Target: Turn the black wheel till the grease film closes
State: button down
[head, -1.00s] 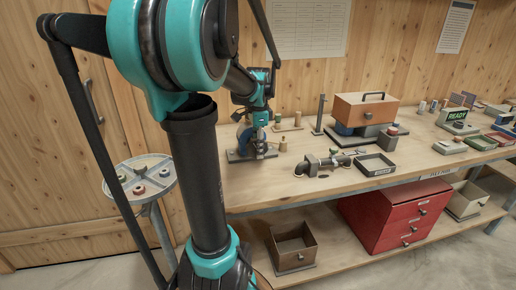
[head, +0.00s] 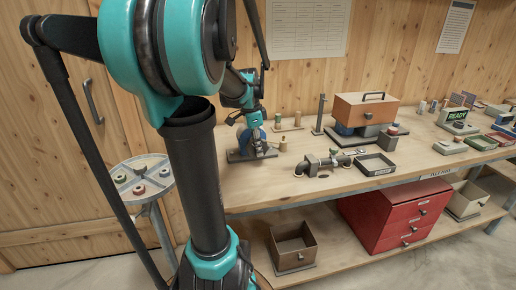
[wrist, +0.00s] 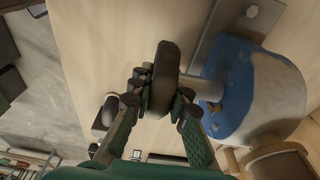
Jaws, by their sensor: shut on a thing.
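The black wheel (wrist: 165,75) is edge-on in the middle of the wrist view, on a short grey shaft (wrist: 203,87). My gripper (wrist: 160,92) has its green fingers on both sides of the rim and is shut on it. The shaft runs right into a rounded housing (wrist: 282,95). A blue layer (wrist: 232,90), apparently the grease film, covers the housing's near face, with some brownish patches in it. In the head view my gripper (head: 256,138) is at the blue-faced housing (head: 245,137), and the wheel is too small to make out.
The housing stands on a grey plate (head: 238,156) at the left end of the wooden bench (head: 300,183). A small wooden peg (head: 283,144) and a pipe fitting (head: 322,163) are to its right. A round stand (head: 129,170) is left of the bench.

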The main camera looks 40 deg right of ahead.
jog(key=g+h, duration=0.1)
jog(key=h, duration=0.1)
jog(key=g+h, duration=0.2)
jog(key=h, duration=0.1)
jog(key=shift+w+a+h, duration=0.15)
jog(key=shift+w+h, duration=0.05)
jog(key=shift+h, duration=0.1)
jog(key=g+h, duration=0.3)
jog(key=h, duration=0.2)
jog(key=shift+a, duration=0.1)
jog(key=shift+s, duration=0.1)
dwell(0.4)
jog(key=c, duration=1.4)
grip_release()
jog(key=shift+c, duration=0.2)
jog(key=v, duration=1.2)
jog(key=shift+f, duration=0.1)
